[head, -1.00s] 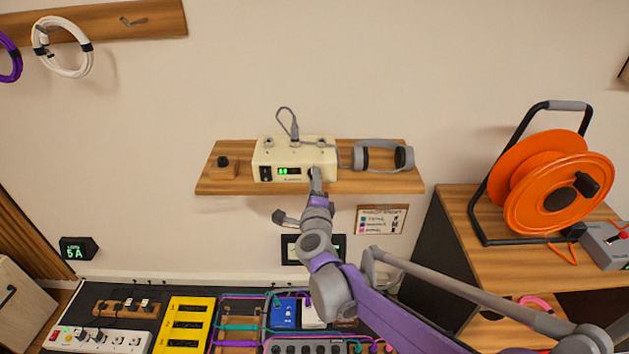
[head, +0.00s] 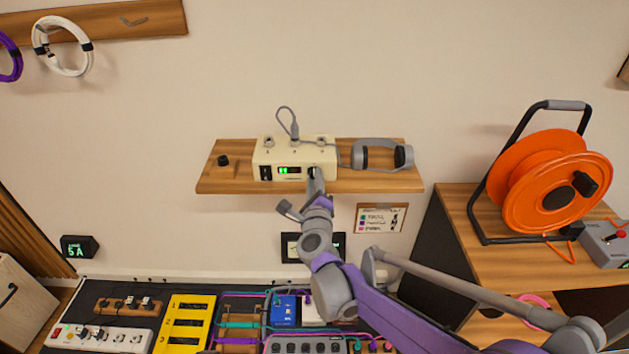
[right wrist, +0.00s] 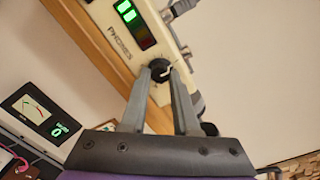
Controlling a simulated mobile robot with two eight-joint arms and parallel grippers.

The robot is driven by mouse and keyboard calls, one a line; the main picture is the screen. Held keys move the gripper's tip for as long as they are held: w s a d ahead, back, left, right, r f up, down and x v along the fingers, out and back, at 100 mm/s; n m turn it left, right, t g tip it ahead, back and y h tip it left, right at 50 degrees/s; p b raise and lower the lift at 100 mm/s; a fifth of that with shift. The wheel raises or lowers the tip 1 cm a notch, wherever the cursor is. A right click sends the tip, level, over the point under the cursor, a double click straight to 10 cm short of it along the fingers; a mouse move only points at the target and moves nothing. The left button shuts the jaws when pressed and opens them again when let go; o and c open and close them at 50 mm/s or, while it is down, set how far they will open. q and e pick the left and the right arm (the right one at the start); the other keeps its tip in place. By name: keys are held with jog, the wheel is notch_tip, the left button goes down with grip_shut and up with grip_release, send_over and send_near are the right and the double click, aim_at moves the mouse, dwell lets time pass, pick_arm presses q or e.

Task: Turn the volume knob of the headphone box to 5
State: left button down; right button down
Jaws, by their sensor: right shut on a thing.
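The headphone box (head: 268,150) is a cream box on the wooden wall shelf, with a green lit display (head: 288,170) on its front. The dark round volume knob (right wrist: 160,66), with a white pointer mark, is on the box's front right. My right gripper (right wrist: 161,74) is shut on the knob, one finger on each side. In the head view my right gripper (head: 314,178) hides most of the knob. My left gripper is not in view.
Grey headphones (head: 383,155) lie on the shelf (head: 228,186) right of the box. A cable (head: 293,124) is plugged into its top. An orange cable reel (head: 555,180) stands on a cabinet at right. Pedals and power strips (head: 100,338) fill the area below.

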jog(key=c, duration=0.7)
grip_release()
jog(key=shift+o, duration=0.2)
jog(key=shift+s, duration=0.1)
jog(key=s, duration=1)
jog(key=shift+s+b, duration=0.35)
jog(key=shift+d+r, duration=0.1)
jog(key=shift+r, duration=0.05)
